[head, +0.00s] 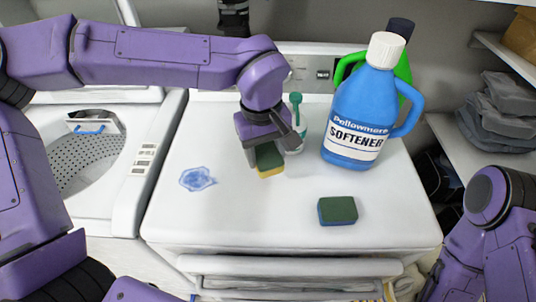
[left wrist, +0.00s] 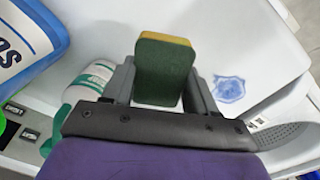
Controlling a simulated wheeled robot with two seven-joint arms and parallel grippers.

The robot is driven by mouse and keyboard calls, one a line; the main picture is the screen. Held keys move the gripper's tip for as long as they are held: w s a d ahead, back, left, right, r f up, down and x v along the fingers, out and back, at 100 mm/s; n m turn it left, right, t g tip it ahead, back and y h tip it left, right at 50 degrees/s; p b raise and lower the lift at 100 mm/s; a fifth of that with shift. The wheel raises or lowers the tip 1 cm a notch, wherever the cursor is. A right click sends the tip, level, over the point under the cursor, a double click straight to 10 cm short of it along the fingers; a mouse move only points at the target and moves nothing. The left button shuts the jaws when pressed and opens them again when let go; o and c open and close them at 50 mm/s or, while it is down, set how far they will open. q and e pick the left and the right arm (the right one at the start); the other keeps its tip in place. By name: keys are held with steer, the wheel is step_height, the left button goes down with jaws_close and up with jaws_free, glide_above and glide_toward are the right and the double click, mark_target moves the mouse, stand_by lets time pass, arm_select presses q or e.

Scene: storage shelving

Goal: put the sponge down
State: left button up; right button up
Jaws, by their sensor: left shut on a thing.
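A green and yellow sponge (head: 269,162) is held in my left gripper (head: 268,150), above or near the white machine top; I cannot tell if it touches the surface. In the left wrist view the sponge (left wrist: 163,70) sits between the two fingers of the left gripper (left wrist: 163,80), its green side facing the camera. A second sponge, green on top with a blue side (head: 337,211), lies flat on the machine top (head: 250,225) toward the front right. My right arm shows at the right edge of the head view, but its gripper is out of view.
A blue spill (head: 197,179) lies left of the held sponge. A blue softener jug (head: 362,110), a green jug (head: 404,70) and a white spray bottle with a green top (head: 296,115) stand at the back. An open washer (head: 85,160) is at left. The front middle is clear.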

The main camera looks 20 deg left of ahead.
mark_target(267, 152)
arm_select(q)
steer(key=w+f, duration=0.1)
steer(key=f, duration=0.1)
steer(key=w+a+f, duration=0.1)
steer(key=w+f, duration=0.1)
steer(key=shift+w+f+p, duration=0.1)
steer(key=shift+p, duration=0.25)
steer(key=f, duration=0.3)
steer(key=shift+w+f, duration=0.2)
steer(key=shift+f, duration=0.05)
steer(key=o, duration=1.1)
steer(key=shift+f, duration=0.1)
